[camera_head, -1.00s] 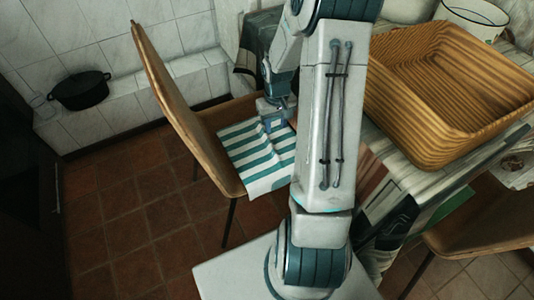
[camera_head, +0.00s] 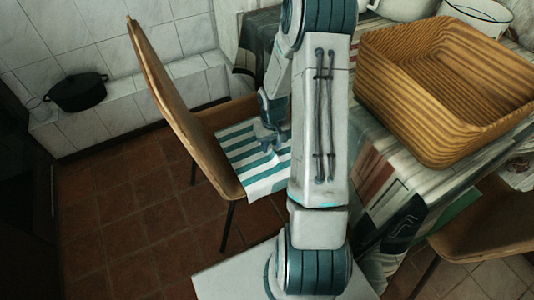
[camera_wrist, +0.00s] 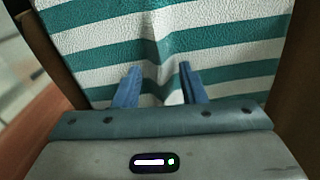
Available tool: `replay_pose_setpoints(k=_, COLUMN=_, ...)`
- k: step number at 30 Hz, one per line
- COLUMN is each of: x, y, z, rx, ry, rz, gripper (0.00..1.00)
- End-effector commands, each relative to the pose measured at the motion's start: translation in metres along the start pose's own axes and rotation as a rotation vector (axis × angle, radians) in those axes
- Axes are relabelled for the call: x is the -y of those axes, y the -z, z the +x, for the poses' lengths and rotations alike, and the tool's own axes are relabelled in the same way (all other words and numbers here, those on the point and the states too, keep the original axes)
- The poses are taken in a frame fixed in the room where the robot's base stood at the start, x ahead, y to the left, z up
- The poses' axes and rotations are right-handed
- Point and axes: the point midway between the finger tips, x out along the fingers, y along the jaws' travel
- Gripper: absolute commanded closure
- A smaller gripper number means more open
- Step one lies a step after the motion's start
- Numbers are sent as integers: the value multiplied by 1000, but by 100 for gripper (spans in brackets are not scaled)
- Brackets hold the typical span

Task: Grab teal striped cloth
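The teal and white striped cloth (camera_head: 262,180) lies on the seat of the wooden chair at the left of the table. My gripper (camera_head: 271,146) is low over the cloth, its fingers pointing down at it. In the wrist view the cloth (camera_wrist: 230,50) fills most of the picture, with a raised fold running between the fingers. There my gripper (camera_wrist: 160,80) is open, one finger on each side of the fold. I cannot tell whether the fingertips touch the cloth. My arm hides the cloth's right side in the head view.
The chair's backrest (camera_head: 165,95) rises close to the left of my arm. A black pot (camera_head: 77,92) sits on a tiled ledge. The floor at left is clear.

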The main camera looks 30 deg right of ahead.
Motion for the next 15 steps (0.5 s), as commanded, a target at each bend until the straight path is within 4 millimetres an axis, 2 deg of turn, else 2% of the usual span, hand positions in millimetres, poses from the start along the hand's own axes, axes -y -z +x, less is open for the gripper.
replay_pose_setpoints(k=2, x=0, y=0, z=-1, rx=0, ry=0, rz=0, gripper=63)
replay_pose_setpoints(k=6, x=0, y=0, z=-1, rx=0, ry=0, rz=0, gripper=100)
replay_pose_setpoints(k=15, x=0, y=0, z=-2, rx=-1, ry=0, rz=0, gripper=100)
